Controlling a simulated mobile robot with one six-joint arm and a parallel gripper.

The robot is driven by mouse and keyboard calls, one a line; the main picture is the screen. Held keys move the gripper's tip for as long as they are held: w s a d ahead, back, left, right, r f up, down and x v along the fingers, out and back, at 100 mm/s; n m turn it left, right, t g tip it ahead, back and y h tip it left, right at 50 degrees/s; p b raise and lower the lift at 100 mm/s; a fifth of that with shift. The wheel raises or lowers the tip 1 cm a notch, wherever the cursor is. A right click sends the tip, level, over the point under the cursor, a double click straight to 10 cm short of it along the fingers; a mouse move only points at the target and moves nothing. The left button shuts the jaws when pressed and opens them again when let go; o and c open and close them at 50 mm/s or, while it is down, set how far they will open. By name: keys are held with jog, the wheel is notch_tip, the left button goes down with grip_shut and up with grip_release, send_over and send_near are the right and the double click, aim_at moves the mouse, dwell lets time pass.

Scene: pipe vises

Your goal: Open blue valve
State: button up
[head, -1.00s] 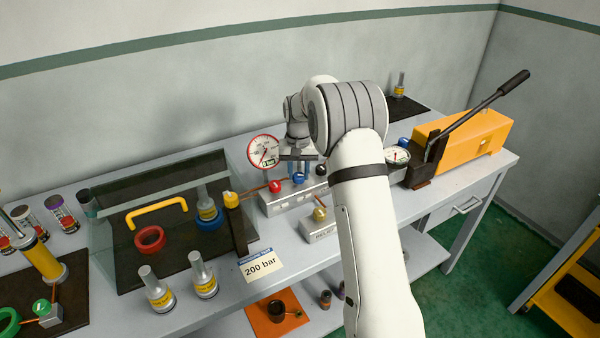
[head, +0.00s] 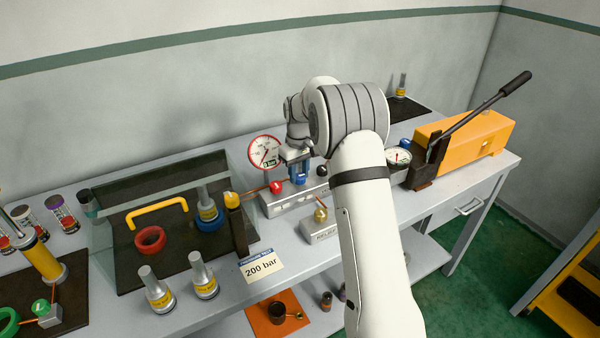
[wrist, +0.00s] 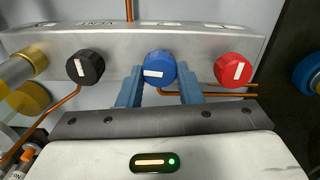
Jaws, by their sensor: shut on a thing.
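The blue valve knob (wrist: 159,67) sits on a grey manifold block (wrist: 205,42), between a black knob (wrist: 85,67) and a red knob (wrist: 233,69). Its white mark lies nearly horizontal in the wrist view, while the marks on the black and red knobs stand steeper. My gripper (wrist: 159,84) is shut on the blue knob, with one blue finger on each side. In the head view my gripper (head: 300,174) is down at the block (head: 285,201) and largely hides the blue knob. The red knob (head: 276,187) shows left of it.
A round gauge (head: 264,152) stands behind the block. A relief block with a brass knob (head: 321,214) is in front. A yellow hand pump (head: 470,140) with a long lever stands at right. A clear shield (head: 165,200) stands at left.

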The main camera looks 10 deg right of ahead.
aim_at(299, 174)
jog(key=shift+w+r, duration=0.1)
jog(key=shift+r, duration=0.05)
jog(key=o, duration=1)
notch_tip(299, 174, up, 8)
jog(key=shift+f+b, duration=0.15)
jog(key=shift+b, duration=0.2)
